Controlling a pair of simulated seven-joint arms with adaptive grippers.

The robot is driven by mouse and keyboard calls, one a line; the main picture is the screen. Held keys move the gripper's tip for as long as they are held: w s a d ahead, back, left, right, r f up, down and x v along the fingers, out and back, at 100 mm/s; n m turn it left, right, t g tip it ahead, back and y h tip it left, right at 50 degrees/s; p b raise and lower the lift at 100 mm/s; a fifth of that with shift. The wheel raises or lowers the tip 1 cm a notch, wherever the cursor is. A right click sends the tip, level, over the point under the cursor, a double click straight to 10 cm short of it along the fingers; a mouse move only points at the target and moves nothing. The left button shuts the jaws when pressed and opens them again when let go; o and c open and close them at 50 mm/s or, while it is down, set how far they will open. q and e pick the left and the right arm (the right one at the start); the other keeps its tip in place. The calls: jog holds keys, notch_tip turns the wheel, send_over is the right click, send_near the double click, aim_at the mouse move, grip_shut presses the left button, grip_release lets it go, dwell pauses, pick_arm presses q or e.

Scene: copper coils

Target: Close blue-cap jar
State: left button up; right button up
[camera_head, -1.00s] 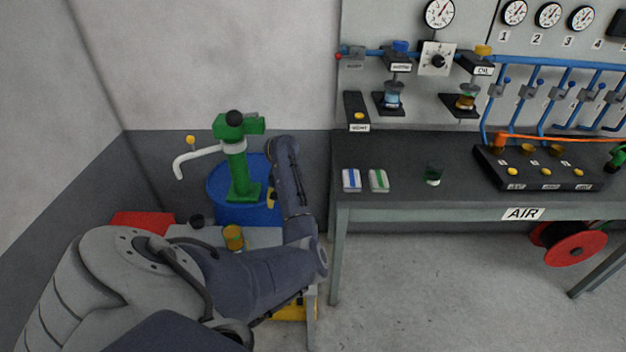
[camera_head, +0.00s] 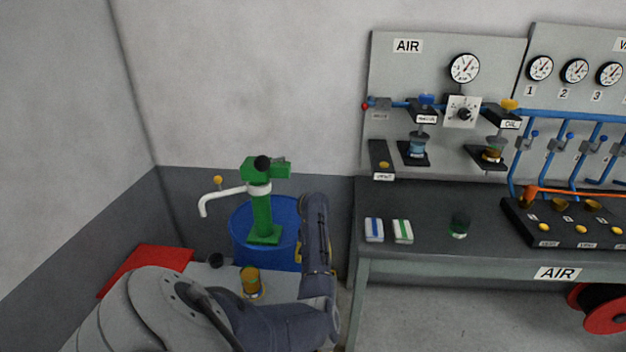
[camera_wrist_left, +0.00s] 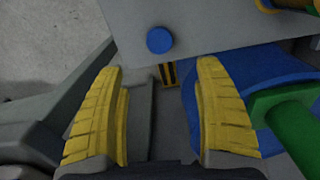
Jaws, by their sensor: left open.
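A jar with clear-blue contents (camera_head: 417,147) hangs on the AIR panel, below a blue knob or cap (camera_head: 426,100). In the left wrist view a round blue cap-like piece (camera_wrist_left: 159,40) sits on a grey surface just beyond my fingertips; I cannot tell whether it covers a jar. My left gripper (camera_wrist_left: 160,66) is open and empty, with its yellow fingers apart on either side of a black-and-yellow striped piece (camera_wrist_left: 168,74). In the head view my left arm hides much of its gripper. My right gripper is not in view.
A blue drum (camera_head: 240,232) with a green pump (camera_head: 261,205) stands by the wall; the drum (camera_wrist_left: 255,75) is close to my right finger in the wrist view. An amber jar (camera_head: 251,281) stands on the pale cart. A dark bench (camera_head: 420,260) is at the right.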

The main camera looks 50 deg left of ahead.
pick_arm(q)
notch_tip(320, 180, down, 7)
jog(key=shift+f, duration=0.1)
dwell(0.3)
jog(key=f, duration=0.3)
jog(key=shift+s+d+f, duration=0.15)
jog(key=shift+s+f, duration=0.05)
jog(key=shift+f, duration=0.9)
jog(key=shift+c, duration=0.2)
jog(key=shift+w, duration=0.1)
jog(key=c, duration=0.9)
